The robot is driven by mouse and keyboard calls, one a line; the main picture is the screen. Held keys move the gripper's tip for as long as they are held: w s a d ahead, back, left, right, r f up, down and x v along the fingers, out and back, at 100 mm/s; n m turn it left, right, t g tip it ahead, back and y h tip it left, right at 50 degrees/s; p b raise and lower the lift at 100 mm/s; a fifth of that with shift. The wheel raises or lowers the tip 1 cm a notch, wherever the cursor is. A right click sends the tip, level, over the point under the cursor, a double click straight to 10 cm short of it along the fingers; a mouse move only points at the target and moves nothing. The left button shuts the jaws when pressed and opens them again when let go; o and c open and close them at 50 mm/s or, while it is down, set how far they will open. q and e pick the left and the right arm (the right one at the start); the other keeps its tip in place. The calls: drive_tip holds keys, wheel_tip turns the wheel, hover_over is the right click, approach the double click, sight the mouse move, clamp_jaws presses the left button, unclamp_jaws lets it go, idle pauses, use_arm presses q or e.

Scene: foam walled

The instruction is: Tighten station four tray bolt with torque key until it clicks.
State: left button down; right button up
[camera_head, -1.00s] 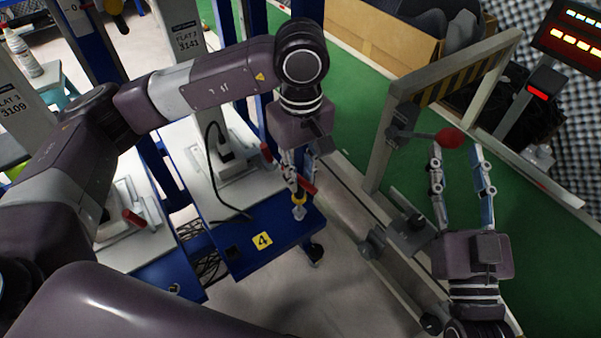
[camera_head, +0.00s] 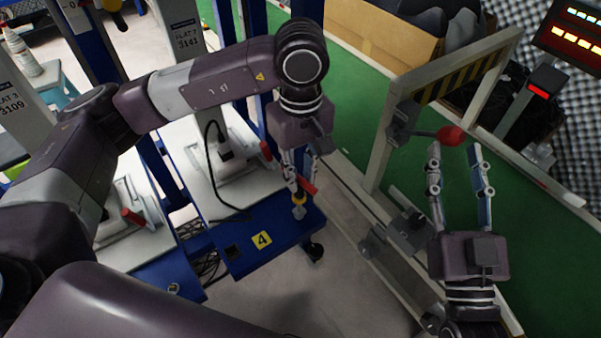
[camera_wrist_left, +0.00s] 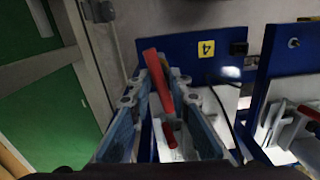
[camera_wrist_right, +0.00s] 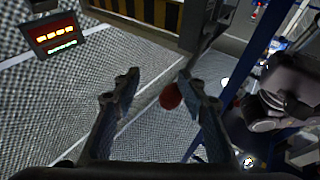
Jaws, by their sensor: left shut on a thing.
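The torque key's red handle (camera_head: 307,187) is between the fingers of my left gripper (camera_head: 302,180), which is shut on it. The handle also shows, tilted, in the left wrist view (camera_wrist_left: 158,82). Below it, a yellow collar (camera_head: 299,197) and a silver tip sit at the corner of the blue station four tray (camera_head: 285,237). The tray bears a yellow number 4 label (camera_head: 262,240). The bolt is hidden under the tip, so I cannot tell how they are seated. My right gripper (camera_head: 455,150) is open and empty.
A lever with a red knob (camera_head: 450,136) on a grey striped gate frame (camera_head: 459,72) is close to my right fingertips; the knob also shows in the right wrist view (camera_wrist_right: 170,97). A neighbouring blue tray stands to the left. A lit display (camera_head: 572,38) is at upper right.

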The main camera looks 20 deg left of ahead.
sight(464, 137)
drive_tip(key=shift+s+a+r, duration=0.1)
drive_tip(key=shift+s+r, duration=0.1)
drive_tip(key=shift+r, duration=0.3)
drive_tip(key=r, duration=0.1)
drive_tip(key=r+t, duration=0.1)
drive_tip(key=r, duration=0.1)
drive_tip(key=shift+s, duration=0.4)
use_arm(q)
drive_tip(key=shift+f, duration=0.1)
use_arm(e)
drive_tip(key=shift+s+d+r+t+y, duration=0.15)
drive_tip(key=shift+s+d+r+t, duration=0.15)
drive_tip(key=shift+r, duration=0.3)
drive_tip(key=shift+s+d+r+t+y, duration=0.1)
drive_tip(key=shift+d+r+t+y, duration=0.05)
drive_tip(key=shift+r+t, duration=0.35)
use_arm(q)
drive_tip(key=shift+f, duration=0.1)
use_arm(e)
drive_tip(key=shift+a, duration=0.15)
use_arm(q)
drive_tip(key=shift+b, duration=0.3)
use_arm(e)
drive_tip(key=shift+s+r, duration=0.1)
drive_tip(key=shift+s, duration=0.1)
use_arm(q)
drive_tip(key=shift+f, duration=0.1)
use_arm(e)
drive_tip(key=shift+s+r, duration=0.15)
drive_tip(key=shift+r, duration=0.15)
